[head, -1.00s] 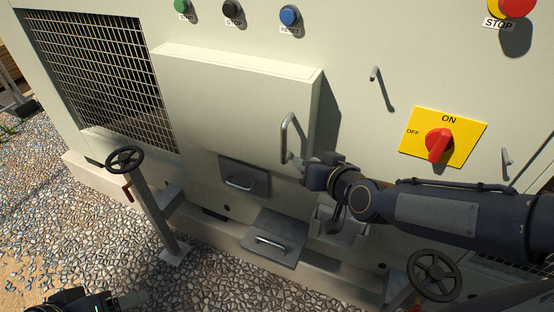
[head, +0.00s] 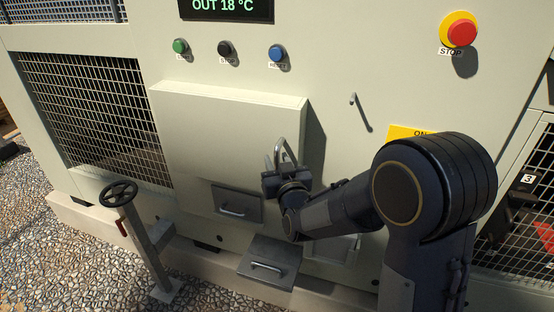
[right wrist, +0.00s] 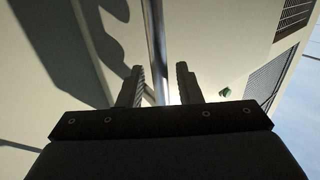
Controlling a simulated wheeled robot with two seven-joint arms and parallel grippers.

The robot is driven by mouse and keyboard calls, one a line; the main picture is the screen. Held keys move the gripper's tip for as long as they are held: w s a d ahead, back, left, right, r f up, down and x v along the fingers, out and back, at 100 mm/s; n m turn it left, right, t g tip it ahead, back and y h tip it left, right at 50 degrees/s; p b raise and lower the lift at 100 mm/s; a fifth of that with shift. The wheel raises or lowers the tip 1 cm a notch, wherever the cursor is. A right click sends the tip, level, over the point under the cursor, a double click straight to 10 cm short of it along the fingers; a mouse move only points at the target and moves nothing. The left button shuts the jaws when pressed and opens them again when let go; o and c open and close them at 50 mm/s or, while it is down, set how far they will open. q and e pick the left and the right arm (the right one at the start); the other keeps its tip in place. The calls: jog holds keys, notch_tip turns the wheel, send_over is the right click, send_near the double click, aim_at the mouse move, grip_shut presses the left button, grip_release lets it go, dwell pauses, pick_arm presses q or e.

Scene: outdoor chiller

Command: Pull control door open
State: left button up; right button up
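The control door (head: 225,135) is a raised cream panel on the chiller front, and it looks closed. Its vertical metal handle (head: 277,150) is near the door's right edge. My right gripper (head: 279,166) is at the lower part of the handle, in front of the door. Whether a finger touches the bar cannot be told. My left gripper is not in view.
A small dark drawer front (head: 238,204) and a protruding grey flap (head: 270,262) are below the door. A valve wheel on a post (head: 119,193) stands at left. A yellow switch plate (head: 408,133) is partly hidden by my right arm. A hook (head: 352,99) sticks out right of the door.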

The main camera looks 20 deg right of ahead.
jog(key=shift+w, duration=0.3)
grip_shut()
